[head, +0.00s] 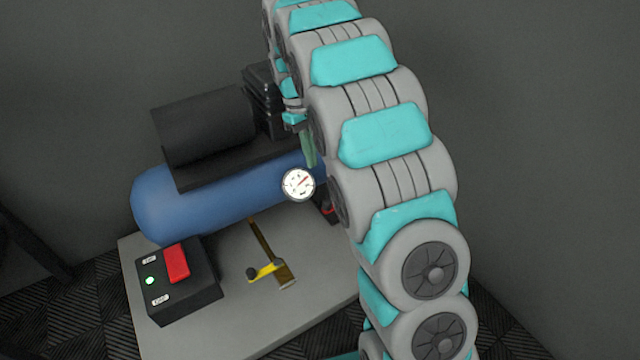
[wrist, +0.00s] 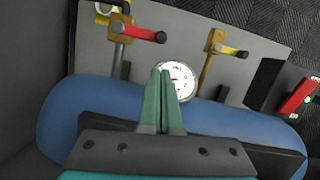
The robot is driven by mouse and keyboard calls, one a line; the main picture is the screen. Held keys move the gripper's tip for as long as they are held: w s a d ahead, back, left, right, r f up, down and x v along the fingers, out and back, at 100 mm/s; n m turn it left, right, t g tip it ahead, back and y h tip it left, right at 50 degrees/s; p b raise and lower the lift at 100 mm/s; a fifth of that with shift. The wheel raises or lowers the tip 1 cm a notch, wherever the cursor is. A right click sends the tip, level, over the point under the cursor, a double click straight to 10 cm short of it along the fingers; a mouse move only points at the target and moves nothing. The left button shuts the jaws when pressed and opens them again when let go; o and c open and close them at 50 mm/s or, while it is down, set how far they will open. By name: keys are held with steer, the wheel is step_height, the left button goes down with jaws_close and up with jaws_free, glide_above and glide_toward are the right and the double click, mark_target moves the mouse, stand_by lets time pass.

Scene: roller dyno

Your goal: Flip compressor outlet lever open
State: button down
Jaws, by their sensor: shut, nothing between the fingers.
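Two lever valves stand in front of the blue compressor tank (head: 190,205). One has a yellow lever (head: 265,271) with a black knob, on a brass pipe; it also shows in the wrist view (wrist: 230,50). The other has a red lever (wrist: 140,34) with a dark knob; in the head view my arm mostly hides it, leaving a bit of red (head: 329,210). I cannot tell from labels which is the outlet lever. My gripper (wrist: 160,73) is shut and empty, above the tank beside the gauge, apart from both levers; its green fingers show in the head view (head: 309,157).
A round white pressure gauge (head: 299,184) stands close to my fingertips. A black motor (head: 205,125) sits on the tank. A black switch box (head: 183,285) with a red rocker and lit green lamp stands at the grey table's (head: 255,325) front left.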

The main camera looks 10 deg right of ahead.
steer(key=b+x, duration=0.1)
steer(key=x, duration=0.9)
steer(key=shift+s+d, duration=0.15)
steer(key=shift+s, duration=0.1)
stand_by(0.4)
